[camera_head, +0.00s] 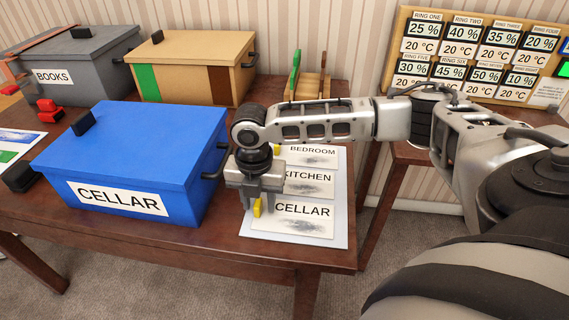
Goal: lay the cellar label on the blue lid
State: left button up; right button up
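The cellar label (293,221) is a white card marked CELLAR with a yellow tab. It lies flat on a pale sheet at the front right of the table. My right gripper (257,208) points down at the card's left end. Its fingers look apart, with the yellow tab between them; contact with the tab cannot be made out. The blue lid (145,138) is on the blue box to the left, which has a CELLAR plate on its front. The lid is shut, with a black knob near its left end and its top otherwise bare. My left gripper is not in view.
Cards marked KITCHEN (310,183) and BEDROOM (315,155) lie behind the cellar label. A grey BOOKS box (85,75) and a tan box (190,65) stand behind the blue box. A black handle (217,162) juts from the blue box towards my gripper.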

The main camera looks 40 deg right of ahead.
grip_shut()
